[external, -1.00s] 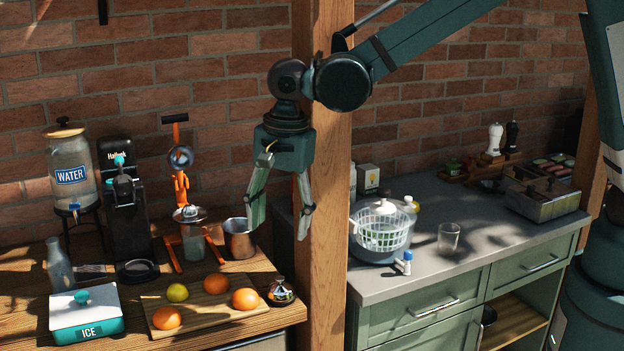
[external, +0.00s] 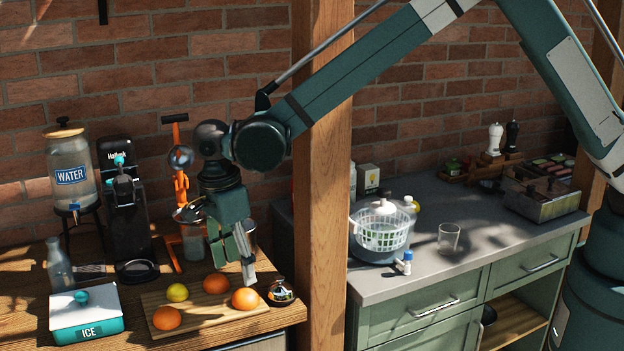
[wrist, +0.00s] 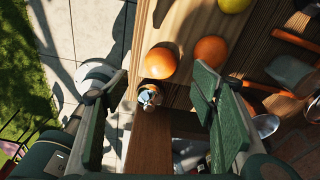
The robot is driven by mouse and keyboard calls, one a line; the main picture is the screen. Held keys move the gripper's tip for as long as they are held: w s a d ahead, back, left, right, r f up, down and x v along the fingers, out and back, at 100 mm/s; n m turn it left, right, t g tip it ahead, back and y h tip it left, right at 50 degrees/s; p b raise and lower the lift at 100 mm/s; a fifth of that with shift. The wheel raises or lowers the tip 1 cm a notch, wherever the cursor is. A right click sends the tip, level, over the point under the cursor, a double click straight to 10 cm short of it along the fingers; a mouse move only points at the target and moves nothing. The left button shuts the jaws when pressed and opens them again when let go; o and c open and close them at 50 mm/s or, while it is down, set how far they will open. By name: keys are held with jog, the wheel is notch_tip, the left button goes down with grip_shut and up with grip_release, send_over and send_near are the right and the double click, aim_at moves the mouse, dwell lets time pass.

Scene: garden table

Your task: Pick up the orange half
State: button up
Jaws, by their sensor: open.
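Several orange fruits lie on the wooden cutting board (external: 205,318) on the left counter. One is at the board's front left (external: 166,318), one near its back (external: 216,284), and one at its right (external: 245,299). All look rounded; I see no cut face, so I cannot tell which is the half. My gripper (external: 238,278) is open and empty, pointing down just above and behind the right fruit. In the wrist view two orange fruits (wrist: 160,62) (wrist: 211,51) lie ahead of the spread fingers (wrist: 160,88), not between them.
A yellow-green citrus (external: 177,292) is on the board too. A small shiny jar (external: 281,291) stands at the board's right edge. A juicer (external: 181,190), water dispenser (external: 72,165) and ice box (external: 86,316) stand nearby. The wooden post (external: 325,200) is close on the right.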

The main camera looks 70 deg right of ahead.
aim_at(244, 291)
jog(key=shift+f, duration=0.15)
jog(key=shift+d+f, duration=0.15)
jog(key=shift+f, duration=1.1)
jog(key=shift+f, duration=0.15)
jog(key=shift+s+d+f+p, duration=0.15)
jog(key=shift+f+p, duration=0.1)
jog(key=shift+f, duration=0.55)
jog(key=shift+s+d+f+p, duration=0.1)
jog(key=shift+d+f+p, duration=0.1)
jog(key=shift+f, duration=0.65)
jog(key=shift+s+d+f+p, duration=0.15)
jog(key=shift+f+p, duration=0.1)
jog(key=shift+f, duration=0.55)
jog(key=shift+w, duration=0.1)
jog(key=c, duration=1)
